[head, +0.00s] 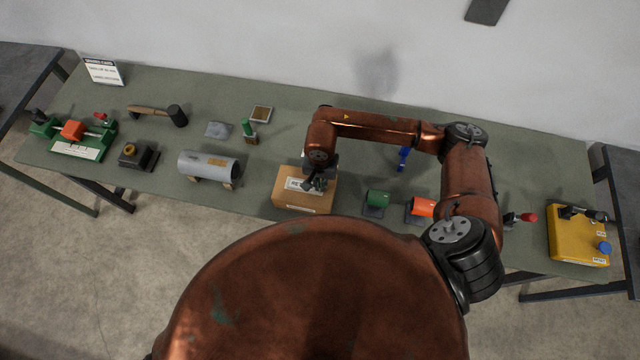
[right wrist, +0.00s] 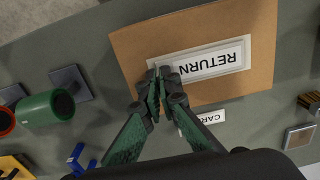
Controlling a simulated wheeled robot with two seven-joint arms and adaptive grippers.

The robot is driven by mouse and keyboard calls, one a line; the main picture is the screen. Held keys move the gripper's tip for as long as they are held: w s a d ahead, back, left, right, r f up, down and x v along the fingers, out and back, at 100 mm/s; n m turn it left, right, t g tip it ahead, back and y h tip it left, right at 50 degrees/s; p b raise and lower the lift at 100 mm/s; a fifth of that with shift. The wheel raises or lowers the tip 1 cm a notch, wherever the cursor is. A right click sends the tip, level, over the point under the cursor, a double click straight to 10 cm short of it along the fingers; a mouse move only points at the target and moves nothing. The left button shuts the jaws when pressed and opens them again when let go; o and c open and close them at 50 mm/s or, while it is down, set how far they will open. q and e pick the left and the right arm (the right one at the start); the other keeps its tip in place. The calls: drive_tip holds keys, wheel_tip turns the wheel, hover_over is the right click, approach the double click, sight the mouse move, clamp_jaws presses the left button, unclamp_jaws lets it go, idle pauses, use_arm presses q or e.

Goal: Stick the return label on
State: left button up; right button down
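The return label (right wrist: 212,61) is a white strip reading RETURN, over a paler rectangle on top of a brown cardboard box (right wrist: 255,20). The box (head: 290,200) stands near the front edge of the table in the head view. My right gripper (right wrist: 160,74) points down at the label's left end in the right wrist view. Its fingertips are close together on that end of the label. I cannot tell whether the label is pressed flat on the box. In the head view my right gripper (head: 314,184) partly covers the label. My left gripper is not in view.
A green cylinder (head: 377,198) and an orange one (head: 422,207) stand right of the box. A grey cylinder (head: 208,166) lies on its left. A white card (right wrist: 211,117) is by the box. A yellow box (head: 577,236) is far right.

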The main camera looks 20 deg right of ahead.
drive_tip(key=c, duration=2.1)
unclamp_jaws()
wheel_tip(320, 180, up, 12)
